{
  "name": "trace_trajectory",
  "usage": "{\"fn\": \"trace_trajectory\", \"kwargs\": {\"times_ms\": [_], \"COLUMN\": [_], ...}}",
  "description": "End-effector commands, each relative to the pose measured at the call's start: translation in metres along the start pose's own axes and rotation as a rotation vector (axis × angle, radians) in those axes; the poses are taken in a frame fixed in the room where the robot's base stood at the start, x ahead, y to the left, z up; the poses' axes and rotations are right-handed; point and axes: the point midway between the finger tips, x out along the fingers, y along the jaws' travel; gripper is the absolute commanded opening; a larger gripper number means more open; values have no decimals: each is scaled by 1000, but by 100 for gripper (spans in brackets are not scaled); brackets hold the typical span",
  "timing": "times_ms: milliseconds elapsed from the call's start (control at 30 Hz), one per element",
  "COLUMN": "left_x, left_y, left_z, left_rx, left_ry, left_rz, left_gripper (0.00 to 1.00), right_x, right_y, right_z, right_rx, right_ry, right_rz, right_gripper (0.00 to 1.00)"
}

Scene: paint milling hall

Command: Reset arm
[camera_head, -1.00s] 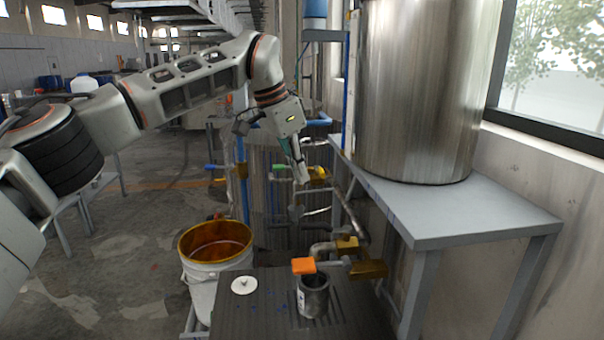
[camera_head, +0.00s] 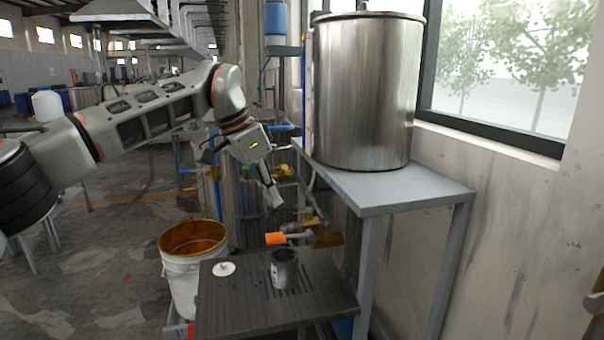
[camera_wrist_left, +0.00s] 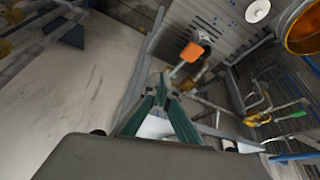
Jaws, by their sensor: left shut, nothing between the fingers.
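My left arm comes in from the left in the head view. Its gripper (camera_head: 272,196) is shut and empty, pointing down in the air above and behind the slatted stand. In the left wrist view the shut fingers (camera_wrist_left: 162,88) show with nothing between them. An orange-handled valve (camera_head: 276,239) sits on a pipe below the gripper, apart from it; its handle also shows in the left wrist view (camera_wrist_left: 192,52).
A metal can (camera_head: 284,270) and a white lid (camera_head: 223,269) are on the slatted stand (camera_head: 250,310). A white bucket with an orange-stained rim (camera_head: 183,278) stands left of it. A large steel tank (camera_head: 366,95) rests on a grey table (camera_head: 400,186) at right. Floor at left is open.

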Motion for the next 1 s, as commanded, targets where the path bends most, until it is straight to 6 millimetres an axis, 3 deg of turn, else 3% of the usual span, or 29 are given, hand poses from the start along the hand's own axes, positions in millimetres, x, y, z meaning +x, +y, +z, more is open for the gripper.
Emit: {"fn": "trace_trajectory", "kwargs": {"times_ms": [33,267,400,500,600,733,867,1000], "left_x": [20,94,137,158,169,173,172,173], "left_y": [11,75,131,172,206,235,247,240], "left_z": [-1,-13,-22,-30,-36,-42,-43,-35], "left_rx": [40,263,401,477,516,515,459,346], "left_ry": [14,166,346,519,704,949,1175,1371], "left_rz": [45,257,408,496,553,571,527,415], "left_gripper": [0,0,0,0,0,0,0,0], "right_x": [0,4,3,1,1,1,1,1], "right_y": [-1,4,3,2,2,1,1,1], "right_z": [2,-7,-8,-4,-3,-2,-1,-1], "right_rx": [1,-2,-2,-1,-1,-1,-1,-1], "right_ry": [-3,13,14,7,5,4,2,1], "right_rz": [-1,5,5,3,3,2,2,2], "right_gripper": [30,30,30,30,30,30,30,30]}}
